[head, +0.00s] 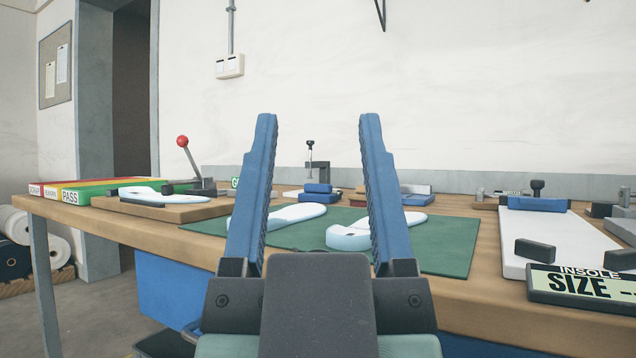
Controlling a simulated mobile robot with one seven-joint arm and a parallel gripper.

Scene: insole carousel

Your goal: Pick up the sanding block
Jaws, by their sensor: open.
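My gripper (318,122) is open and empty in the head view, its two blue fingers wide apart and pointing up the picture. I cannot tell for certain which thing is the sanding block. A small blue block (318,188) shows between the fingers, at the back of the wooden table (490,262). A small brownish block (357,200) is beside it, partly hidden by the right finger. Both appear beyond the green mat (445,240), apart from the gripper.
White insoles (360,232) lie on the mat. A white board (545,232) with dark blocks and a SIZE display (578,285) is at the right. A blue bin (165,290) is below the table.

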